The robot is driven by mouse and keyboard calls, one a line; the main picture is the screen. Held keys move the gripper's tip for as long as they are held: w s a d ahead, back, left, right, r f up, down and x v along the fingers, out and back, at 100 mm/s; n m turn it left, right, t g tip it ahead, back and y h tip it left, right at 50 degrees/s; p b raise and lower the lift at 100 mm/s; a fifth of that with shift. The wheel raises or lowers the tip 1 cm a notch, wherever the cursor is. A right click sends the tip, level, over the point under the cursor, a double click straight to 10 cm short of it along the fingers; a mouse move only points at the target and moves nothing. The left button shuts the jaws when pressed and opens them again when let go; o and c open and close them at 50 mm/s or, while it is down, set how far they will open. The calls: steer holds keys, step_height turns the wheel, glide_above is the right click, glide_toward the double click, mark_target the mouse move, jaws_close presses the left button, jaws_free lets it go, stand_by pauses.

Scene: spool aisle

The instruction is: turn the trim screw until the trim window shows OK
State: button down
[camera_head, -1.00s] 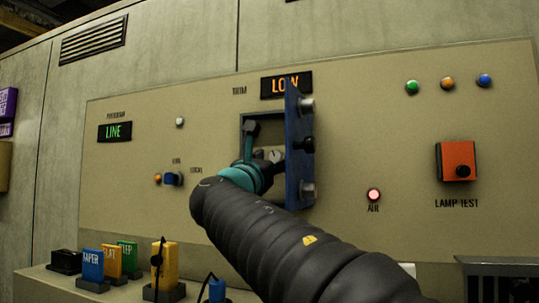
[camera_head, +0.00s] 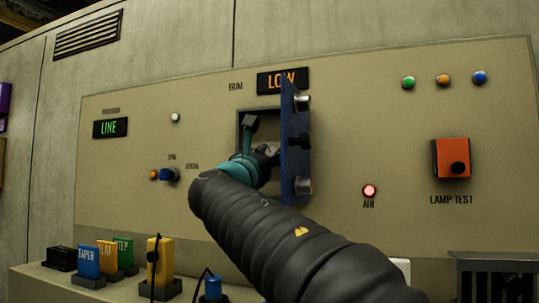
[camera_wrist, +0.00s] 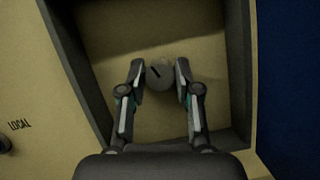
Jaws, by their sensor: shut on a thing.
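The trim screw (camera_wrist: 159,74) is a round grey head with a dark slot, seen in the wrist view on the back wall of a recessed box. The slot is tilted, running from upper left to lower right. My gripper (camera_wrist: 159,82) has a fingertip on each side of the screw and is shut on it. In the head view my gripper (camera_head: 262,160) reaches into the recess and hides most of the screw. The trim window (camera_head: 283,81) shows LOW in orange, partly covered by the open blue door (camera_head: 296,150).
The blue door stands out from the panel just right of my gripper. A LINE display (camera_head: 111,128), a blue selector (camera_head: 168,174) and a red lamp test cover (camera_head: 452,158) are on the panel. Coloured labelled blocks (camera_head: 89,262) stand on the ledge below. The AIR lamp (camera_head: 369,191) glows red.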

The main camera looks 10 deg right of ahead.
steer(key=shift+m+g+h, duration=0.55)
steer(key=shift+m+g, duration=0.15)
steer(key=shift+m, duration=1.15)
steer(key=shift+m+g+h, duration=0.55)
steer(key=shift+m+g, duration=0.15)
steer(key=shift+m, duration=1.15)
steer(key=c, duration=0.8)
jaws_free()
steer(key=v, duration=1.2)
steer(key=shift+a, duration=0.1)
